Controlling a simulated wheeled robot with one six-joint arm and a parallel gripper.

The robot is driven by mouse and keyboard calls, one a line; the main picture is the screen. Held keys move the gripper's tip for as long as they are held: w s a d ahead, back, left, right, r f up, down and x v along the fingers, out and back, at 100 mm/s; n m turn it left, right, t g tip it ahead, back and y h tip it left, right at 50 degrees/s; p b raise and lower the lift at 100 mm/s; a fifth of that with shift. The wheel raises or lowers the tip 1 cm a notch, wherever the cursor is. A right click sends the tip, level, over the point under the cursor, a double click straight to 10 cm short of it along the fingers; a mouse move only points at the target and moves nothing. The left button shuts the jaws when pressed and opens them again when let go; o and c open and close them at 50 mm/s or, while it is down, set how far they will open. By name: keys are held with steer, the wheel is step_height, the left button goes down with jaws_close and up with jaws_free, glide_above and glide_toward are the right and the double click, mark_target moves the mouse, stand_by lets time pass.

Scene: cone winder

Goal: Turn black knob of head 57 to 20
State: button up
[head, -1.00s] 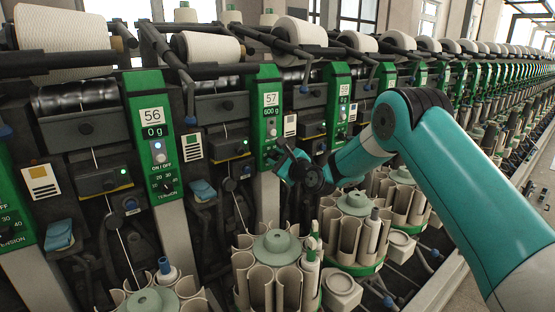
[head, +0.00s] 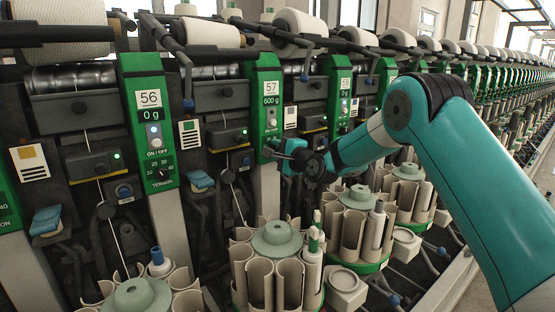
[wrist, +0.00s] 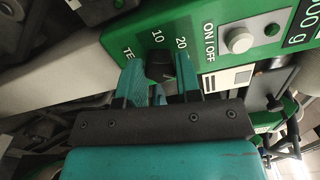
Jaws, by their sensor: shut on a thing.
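The head 57 panel (head: 266,118) is green, with a 57 label and a 600 g readout, in the middle of the head view. My gripper (head: 271,150) is at its lower part and hides the knob there. In the wrist view the black knob (wrist: 159,64) sits between the two teal fingers of my gripper (wrist: 160,72), one on each side, shut on it. The marks 10 and 20 show above the knob on the green panel (wrist: 190,25). The knob's pointer cannot be made out.
The white ON/OFF button (wrist: 239,40) lies near the fingers in the wrist view. Round cone holders (head: 278,240) stand below the arm.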

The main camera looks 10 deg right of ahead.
steer(key=shift+f+n+b, duration=0.15)
steer(key=shift+n+b, duration=2.5)
steer(key=shift+n, duration=0.3)
steer(key=shift+f+n+b, duration=0.1)
steer(key=shift+n+b, duration=2.5)
steer(key=shift+n, duration=0.35)
steer(key=o, duration=0.9)
steer(key=shift+r, duration=0.15)
steer(key=shift+s, duration=0.1)
steer(key=b+v, duration=0.2)
steer(key=v, duration=1.5)
steer(key=shift+s+d, duration=0.1)
steer(key=shift+d, duration=0.05)
